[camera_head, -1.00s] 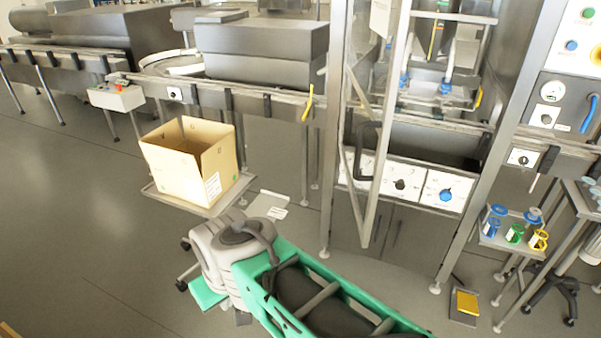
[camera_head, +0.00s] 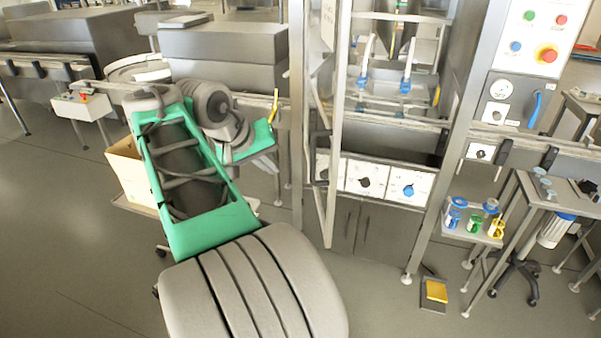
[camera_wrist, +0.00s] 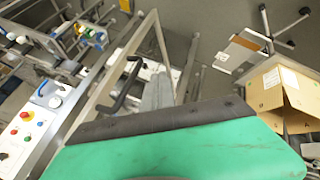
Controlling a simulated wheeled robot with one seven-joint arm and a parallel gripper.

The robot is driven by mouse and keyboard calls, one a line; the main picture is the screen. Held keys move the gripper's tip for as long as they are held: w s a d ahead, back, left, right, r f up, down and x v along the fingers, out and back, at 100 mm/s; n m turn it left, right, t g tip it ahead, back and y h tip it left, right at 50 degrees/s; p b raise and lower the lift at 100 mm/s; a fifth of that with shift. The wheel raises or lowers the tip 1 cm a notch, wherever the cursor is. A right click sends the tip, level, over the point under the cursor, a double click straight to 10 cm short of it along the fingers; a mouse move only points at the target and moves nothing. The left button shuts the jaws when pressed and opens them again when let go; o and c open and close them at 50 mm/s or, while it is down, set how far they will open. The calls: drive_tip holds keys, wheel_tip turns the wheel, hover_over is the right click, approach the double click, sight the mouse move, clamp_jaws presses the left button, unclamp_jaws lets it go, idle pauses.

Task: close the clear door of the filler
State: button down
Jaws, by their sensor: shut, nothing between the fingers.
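The filler's clear door has a thin metal frame (camera_head: 333,130) and stands open, swung out from the cabinet and seen nearly edge-on. Its dark handle (camera_head: 319,160) is on the lower part. The wrist view shows the door frame (camera_wrist: 103,92) slanting across the middle, with the black handle (camera_wrist: 126,84) on it. My gripper is left of the door in the head view, near the green end piece (camera_head: 262,142), its fingers not clear there. In the wrist view my gripper (camera_wrist: 159,92) is shut and empty, apart from the handle, which appears to its left.
A cardboard box (camera_head: 124,172) is partly hidden behind my arm. The filler's control panel (camera_head: 365,178) lies right of the door. A conveyor with a yellow lever (camera_head: 274,108) runs behind my arm. A small shelf (camera_head: 470,234) holds coloured parts at right.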

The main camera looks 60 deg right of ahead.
drive_tip(key=s+d+f, duration=0.3)
drive_tip(key=d+f, duration=0.4)
drive_tip(key=d, duration=0.1)
drive_tip(key=shift+s+d+f, duration=0.2)
drive_tip(key=shift+f, duration=0.2)
drive_tip(key=shift+s+d, duration=0.1)
